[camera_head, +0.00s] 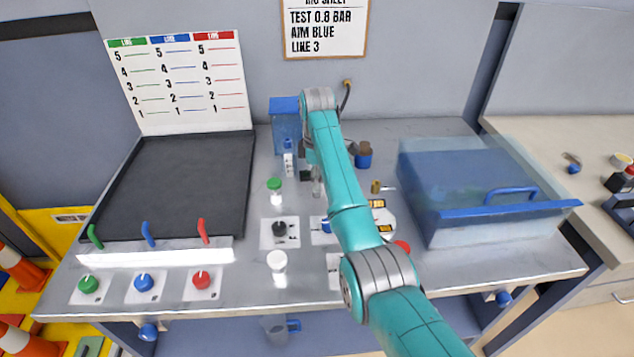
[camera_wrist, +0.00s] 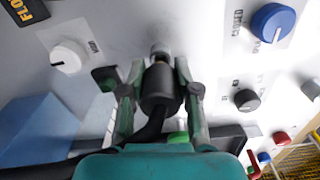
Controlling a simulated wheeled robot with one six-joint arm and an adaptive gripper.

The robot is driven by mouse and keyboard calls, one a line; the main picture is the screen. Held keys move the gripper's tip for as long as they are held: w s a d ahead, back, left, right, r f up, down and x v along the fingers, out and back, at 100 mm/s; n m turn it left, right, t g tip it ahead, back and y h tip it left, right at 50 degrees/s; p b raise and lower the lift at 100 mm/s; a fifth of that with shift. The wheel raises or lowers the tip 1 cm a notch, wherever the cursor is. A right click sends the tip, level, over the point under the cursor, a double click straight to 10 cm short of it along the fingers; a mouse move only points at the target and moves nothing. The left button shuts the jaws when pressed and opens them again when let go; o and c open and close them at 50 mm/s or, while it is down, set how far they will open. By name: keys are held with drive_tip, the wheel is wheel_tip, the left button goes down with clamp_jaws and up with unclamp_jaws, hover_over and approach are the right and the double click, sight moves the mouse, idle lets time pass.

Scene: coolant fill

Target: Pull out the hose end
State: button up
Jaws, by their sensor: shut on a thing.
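In the wrist view the hose end (camera_wrist: 160,92) is a dark cylinder with a black hose (camera_wrist: 150,132) curving away to the lower left. My gripper (camera_wrist: 160,66) is shut on it, one finger on each side. A silver round fitting (camera_wrist: 160,49) on the pale panel lies straight beyond the hose end, with a little brass showing between them. I cannot tell whether the two are still joined. In the head view my teal arm reaches over the bench and hides most of the gripper and the hose end.
The wrist view shows a white knob (camera_wrist: 68,57), a blue knob (camera_wrist: 272,22) and a black knob (camera_wrist: 246,99). In the head view a clear blue-handled cover (camera_head: 470,185) stands at right, and a black board (camera_head: 175,185) at left. Small bottles stand near the arm.

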drive_tip(key=shift+r, duration=1.25)
